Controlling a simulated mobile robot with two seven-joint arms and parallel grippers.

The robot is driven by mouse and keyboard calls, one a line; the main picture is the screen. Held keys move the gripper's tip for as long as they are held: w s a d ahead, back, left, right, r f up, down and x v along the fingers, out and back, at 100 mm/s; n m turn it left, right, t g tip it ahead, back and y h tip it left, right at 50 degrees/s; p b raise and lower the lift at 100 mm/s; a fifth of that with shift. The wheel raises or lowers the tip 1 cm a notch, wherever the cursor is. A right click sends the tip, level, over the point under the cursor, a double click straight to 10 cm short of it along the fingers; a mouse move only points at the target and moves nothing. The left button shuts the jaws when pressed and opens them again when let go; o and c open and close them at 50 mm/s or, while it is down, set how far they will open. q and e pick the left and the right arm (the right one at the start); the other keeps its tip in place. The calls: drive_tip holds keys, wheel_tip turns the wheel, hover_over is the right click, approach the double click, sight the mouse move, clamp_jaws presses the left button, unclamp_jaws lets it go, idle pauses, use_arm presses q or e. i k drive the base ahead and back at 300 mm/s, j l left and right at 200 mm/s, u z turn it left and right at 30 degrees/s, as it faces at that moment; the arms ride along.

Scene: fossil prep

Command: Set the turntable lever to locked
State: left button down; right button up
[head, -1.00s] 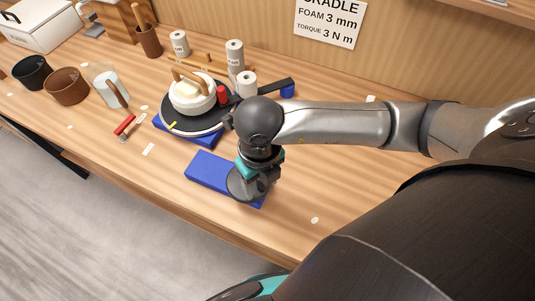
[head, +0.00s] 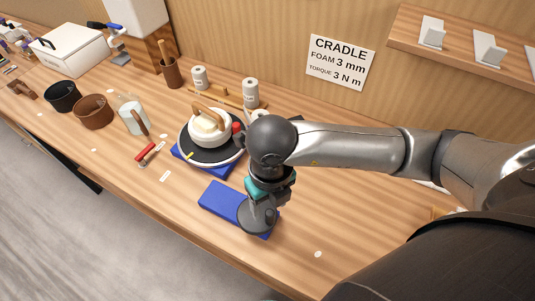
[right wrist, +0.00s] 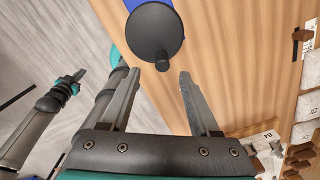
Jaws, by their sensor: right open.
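The turntable (head: 190,157) is a black disc on a blue base, with a pale round piece (head: 208,130) with a wooden handle on it. A red-handled lever (head: 146,152) lies flat at the table's front, left of the turntable; I cannot read its setting. A red knob (head: 237,127) shows at the turntable's right edge.
A dark round piece with a knob (right wrist: 152,30) is on the blue pad (head: 222,200), just beyond my right fingertips. Cups (head: 93,112), a white jug (head: 132,118) and white canisters (head: 251,94) stand around the turntable. The table's front right is mostly clear.

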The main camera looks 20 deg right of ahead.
sight(139, 159)
drive_tip(key=k+j, duration=0.3)
drive_tip(key=k, duration=0.15)
drive_tip(key=k+j, duration=0.3)
drive_tip(key=k, duration=0.15)
